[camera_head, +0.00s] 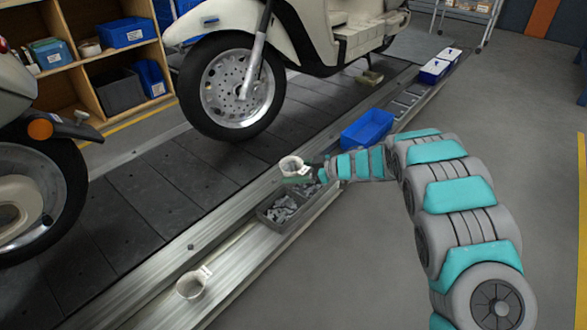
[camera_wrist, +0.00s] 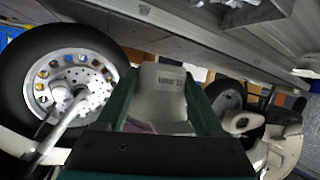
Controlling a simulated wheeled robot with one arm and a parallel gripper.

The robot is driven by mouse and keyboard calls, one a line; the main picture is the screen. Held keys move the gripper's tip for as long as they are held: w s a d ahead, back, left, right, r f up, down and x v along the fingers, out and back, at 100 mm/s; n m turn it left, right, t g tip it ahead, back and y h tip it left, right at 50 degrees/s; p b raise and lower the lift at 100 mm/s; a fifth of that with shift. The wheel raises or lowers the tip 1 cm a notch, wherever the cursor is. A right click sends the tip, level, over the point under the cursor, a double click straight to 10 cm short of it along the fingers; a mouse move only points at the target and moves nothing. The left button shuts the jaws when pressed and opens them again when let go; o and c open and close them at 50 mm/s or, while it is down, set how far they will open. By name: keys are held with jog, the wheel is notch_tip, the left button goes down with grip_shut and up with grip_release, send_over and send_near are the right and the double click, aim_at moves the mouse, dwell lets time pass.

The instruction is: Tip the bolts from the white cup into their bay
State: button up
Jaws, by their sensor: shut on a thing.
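A second white cup (camera_head: 192,284) stands on the rail at the lower left.
A blue bin (camera_head: 367,130) stands on the rail beyond the tray, close to my arm. More blue bins (camera_head: 435,70) stand farther along. A scooter's front wheel (camera_head: 236,85) rests on the dark slats (camera_head: 150,190) behind the cup. The floor at right is clear.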

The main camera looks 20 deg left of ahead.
jog(key=f+n+t, duration=0.1)
jog(key=f+n+t+h, duration=0.1)
jog(key=f, duration=0.1)
jog(key=w+f+n+t+h, duration=0.1)
jog(key=f, duration=0.1)
jog(key=shift+d+f+n, duration=0.1)
jog(key=shift+d+n, duration=0.1)
jog(key=shift+n, duration=0.1)
jog(key=shift+f+n+t+h, duration=0.3)
jog(key=shift+f+n+t, duration=0.15)
jog(key=shift+n+t, duration=0.6)
jog(key=shift+f+n+t, duration=0.35)
jog(key=shift+n+t, duration=0.2)
jog(key=shift+n, duration=0.1)
jog(key=shift+w+f+b, duration=0.15)
jog(key=shift+b, duration=0.9)
jog(key=n+t+b, duration=0.1)
jog(key=b, duration=0.3)
jog(key=shift+d+f+h+b, duration=0.1)
jog(key=shift+f+h+b, duration=0.05)
jog(key=shift+h+b, duration=0.2)
jog(key=b, duration=0.3)
jog(key=n+t+b, duration=0.1)
jog(key=b, duration=0.3)
jog(key=shift+r+n, duration=0.2)
jog(key=shift+n, duration=0.1)
jog(key=n+t+b, duration=0.1)
jog(key=b, duration=0.5)
jog(key=shift+s, duration=0.2)
